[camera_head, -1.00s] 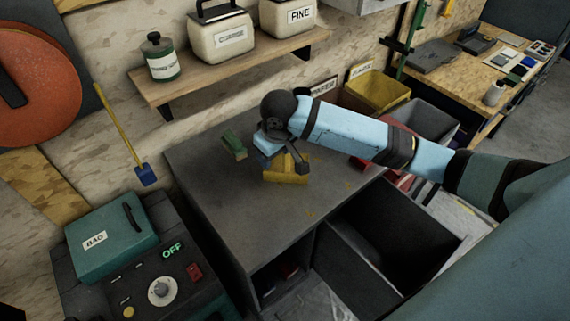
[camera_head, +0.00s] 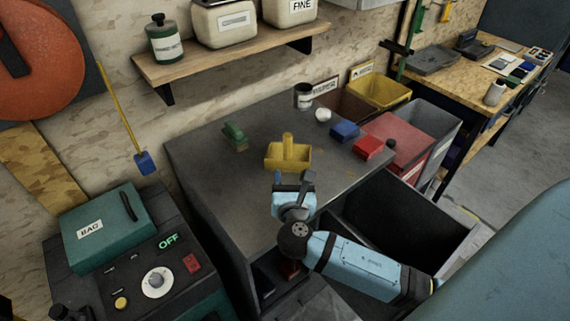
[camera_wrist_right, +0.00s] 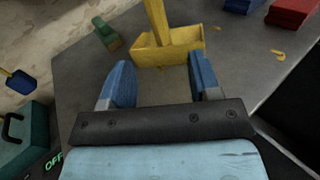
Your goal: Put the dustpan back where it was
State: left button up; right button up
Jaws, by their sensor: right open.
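The yellow dustpan (camera_head: 289,158) sits on the grey bench top (camera_head: 215,187), its handle upright. It also shows in the right wrist view (camera_wrist_right: 168,50), beyond the fingertips. My right gripper (camera_head: 293,181) is open and empty at the front of the bench, on the near side of the dustpan and apart from it. Its two blue fingers (camera_wrist_right: 160,75) are spread wide in the wrist view. My left gripper is not in view.
A green brush (camera_head: 235,137) lies left of the dustpan. A blue block (camera_head: 344,131), a red block (camera_head: 368,147), a white round item (camera_head: 323,115) and a dark can (camera_head: 304,97) stand to the right. An open drawer (camera_head: 395,218) juts out at the front right. Yellow scraps lie on the bench.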

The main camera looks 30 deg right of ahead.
aim_at(289, 149)
jog(key=shift+s+n, duration=0.1)
jog(key=shift+n, duration=0.3)
jog(key=x, duration=0.8)
jog(key=shift+d+r, duration=0.1)
jog(key=shift+r, duration=0.15)
jog(key=x, duration=0.5)
jog(key=shift+w+r+p, duration=0.3)
jog(key=shift+w+p, duration=0.1)
jog(key=shift+w, duration=0.05)
grip_shut()
